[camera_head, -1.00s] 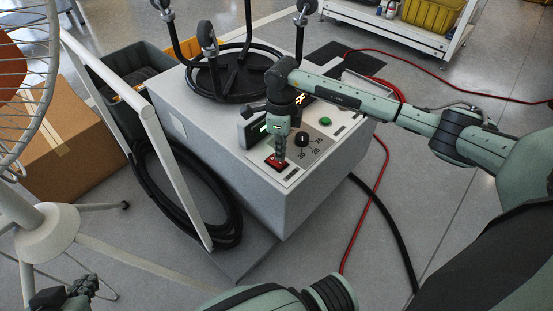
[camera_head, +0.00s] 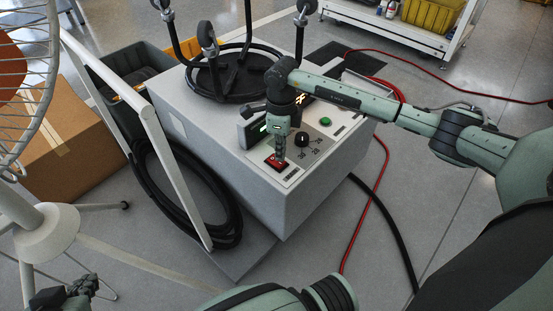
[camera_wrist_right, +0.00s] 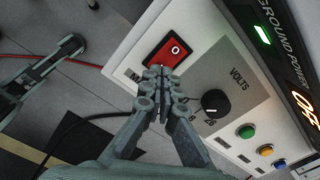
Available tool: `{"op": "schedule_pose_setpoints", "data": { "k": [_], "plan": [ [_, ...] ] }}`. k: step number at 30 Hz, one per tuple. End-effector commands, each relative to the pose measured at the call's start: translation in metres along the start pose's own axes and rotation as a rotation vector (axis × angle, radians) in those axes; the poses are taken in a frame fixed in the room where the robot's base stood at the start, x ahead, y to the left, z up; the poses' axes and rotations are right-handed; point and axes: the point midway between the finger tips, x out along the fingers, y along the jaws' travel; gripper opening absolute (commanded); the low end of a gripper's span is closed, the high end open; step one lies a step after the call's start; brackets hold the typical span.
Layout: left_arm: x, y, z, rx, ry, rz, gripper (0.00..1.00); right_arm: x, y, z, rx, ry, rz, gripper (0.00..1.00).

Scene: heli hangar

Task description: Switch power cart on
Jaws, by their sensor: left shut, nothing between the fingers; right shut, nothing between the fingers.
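The power cart (camera_head: 240,186) is a large grey box in the middle of the head view, with a control panel on its top right. Its red rocker switch (camera_head: 277,163) also shows in the right wrist view (camera_wrist_right: 172,50), with a white circle mark on it. My right gripper (camera_head: 280,158) is shut and points down at the switch. In the right wrist view its closed fingertips (camera_wrist_right: 160,72) are at the switch's lower edge; I cannot tell if they touch. My left gripper (camera_head: 84,286) is shut and empty at the lower left, far from the panel.
A black volts knob (camera_wrist_right: 212,102) and a green button (camera_wrist_right: 246,131) are beside the switch. A lit display (camera_wrist_right: 303,104) is on the panel. A white handle bar (camera_head: 135,120), black cable (camera_head: 190,210), cardboard box (camera_head: 70,150) and caged fan (camera_head: 25,70) are on the left.

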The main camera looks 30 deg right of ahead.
Motion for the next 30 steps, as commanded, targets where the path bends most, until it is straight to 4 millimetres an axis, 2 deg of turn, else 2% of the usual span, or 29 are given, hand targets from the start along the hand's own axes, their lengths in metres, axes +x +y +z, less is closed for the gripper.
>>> {"op": "schedule_pose_setpoints", "data": {
  "k": [30],
  "plan": [
    [0.009,0.001,0.008,0.0,-0.003,-0.001,0.0,0.015,0.0,0.0,0.0,0.0,0.0,0.0]
  ]
}}
